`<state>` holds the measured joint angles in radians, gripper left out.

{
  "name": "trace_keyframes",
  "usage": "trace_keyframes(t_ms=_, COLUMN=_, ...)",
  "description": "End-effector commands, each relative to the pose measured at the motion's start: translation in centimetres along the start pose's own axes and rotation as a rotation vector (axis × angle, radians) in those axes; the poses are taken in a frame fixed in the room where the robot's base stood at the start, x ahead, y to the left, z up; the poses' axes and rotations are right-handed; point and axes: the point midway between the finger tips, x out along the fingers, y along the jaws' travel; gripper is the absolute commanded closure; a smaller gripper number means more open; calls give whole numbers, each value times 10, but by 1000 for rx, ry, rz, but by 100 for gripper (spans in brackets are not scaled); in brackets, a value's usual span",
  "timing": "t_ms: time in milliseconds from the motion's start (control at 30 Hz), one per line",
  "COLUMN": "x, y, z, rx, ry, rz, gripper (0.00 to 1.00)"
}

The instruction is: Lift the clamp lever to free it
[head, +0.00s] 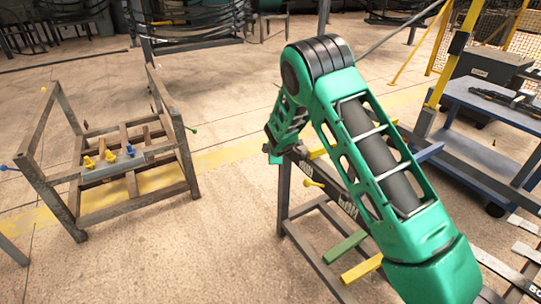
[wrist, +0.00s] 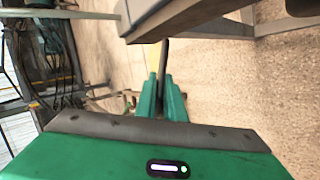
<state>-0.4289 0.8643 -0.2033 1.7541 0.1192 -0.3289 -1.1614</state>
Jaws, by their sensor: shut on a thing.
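In the wrist view the two green fingers of my gripper (wrist: 165,98) are close together, shut on a thin dark lever (wrist: 164,58). It appears to be the clamp lever. It stands out from under a dark beam (wrist: 185,18) of the rack. Whether the clamp is free cannot be told.
The right-hand rack has a yellow-knobbed pin (head: 313,183), a green bar (head: 345,246) and a yellow bar (head: 361,269). Another metal rack (head: 62,205) with yellow and blue knobs stands left. A blue cart (head: 490,165) is at right. Floor between the racks is clear.

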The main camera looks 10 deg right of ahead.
Motion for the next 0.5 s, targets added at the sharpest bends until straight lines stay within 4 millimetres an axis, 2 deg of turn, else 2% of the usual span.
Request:
trace_keyframes(t_ms=33, x=-3, y=5, z=-11, rx=23, ry=36, rz=-5, gripper=100)
trace_keyframes(t_ms=500, x=-9, y=18, z=-10, rx=26, ry=44, rz=-3, gripper=100)
